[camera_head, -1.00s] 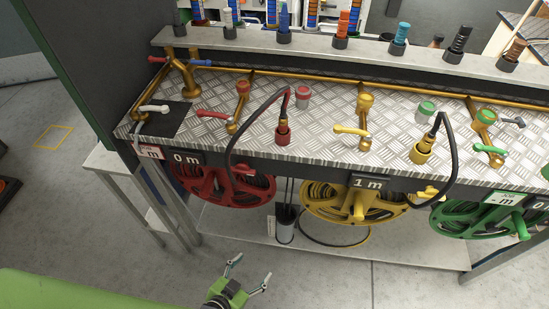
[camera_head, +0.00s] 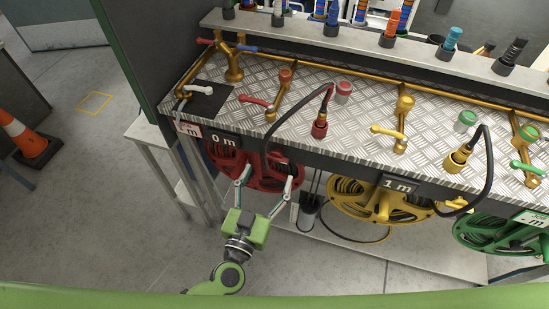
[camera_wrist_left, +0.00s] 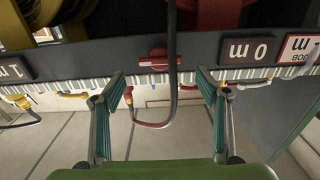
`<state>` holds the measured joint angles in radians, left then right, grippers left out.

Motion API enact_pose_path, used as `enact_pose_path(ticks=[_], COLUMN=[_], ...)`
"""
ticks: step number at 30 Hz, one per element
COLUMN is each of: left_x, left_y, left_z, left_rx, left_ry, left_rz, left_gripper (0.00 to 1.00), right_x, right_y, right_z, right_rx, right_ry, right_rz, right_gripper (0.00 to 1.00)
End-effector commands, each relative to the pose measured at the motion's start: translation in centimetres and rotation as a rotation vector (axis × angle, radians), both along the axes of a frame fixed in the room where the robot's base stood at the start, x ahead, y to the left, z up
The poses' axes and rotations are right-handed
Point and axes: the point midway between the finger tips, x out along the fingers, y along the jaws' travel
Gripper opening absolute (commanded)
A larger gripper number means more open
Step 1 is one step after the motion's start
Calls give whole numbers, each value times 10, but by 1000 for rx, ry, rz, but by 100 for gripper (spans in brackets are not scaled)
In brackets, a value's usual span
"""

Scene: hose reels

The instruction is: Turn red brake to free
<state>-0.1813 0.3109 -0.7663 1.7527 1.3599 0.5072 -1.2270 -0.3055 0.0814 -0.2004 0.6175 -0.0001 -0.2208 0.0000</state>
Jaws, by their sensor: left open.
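In the left wrist view, which looks upside down, the red brake (camera_wrist_left: 153,61) is a small red knob on the dark front panel, beside the 0 m sign. A black hose passes in front of it. In the head view I cannot clearly make out the brake near the red reel (camera_head: 222,160). My left gripper (camera_head: 263,185) is open and empty, its fingers spread in front of the red reel. In the wrist view the gripper (camera_wrist_left: 163,84) has the brake between its fingers in the picture, apart from them. My right gripper is not in view.
The black hose (camera_head: 265,150) loops from the red nozzle over the bench edge. A red lever (camera_head: 256,101) lies on the metal bench top (camera_head: 355,105). The yellow reel (camera_head: 350,200) and green reel (camera_head: 480,235) hang to the right.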

Motion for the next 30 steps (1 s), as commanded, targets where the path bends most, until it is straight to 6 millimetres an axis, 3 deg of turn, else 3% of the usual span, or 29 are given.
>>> enact_pose_path(ticks=[3,9,22,27,30], left_x=[24,51,60,60,60], left_y=[-8,-16,-20,-20,-20], left_z=[1,0,0,0,0], left_rx=[-1,1,-1,-1,-1], left_ry=[-2,-1,1,1,1], left_rz=[-1,0,0,0,-1], left_gripper=[68,68,68,29,29], right_x=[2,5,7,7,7], right_y=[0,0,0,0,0], right_z=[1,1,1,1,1], right_rx=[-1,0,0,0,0], right_ry=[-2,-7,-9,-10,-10], right_rz=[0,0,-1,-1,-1], right_gripper=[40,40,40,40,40])
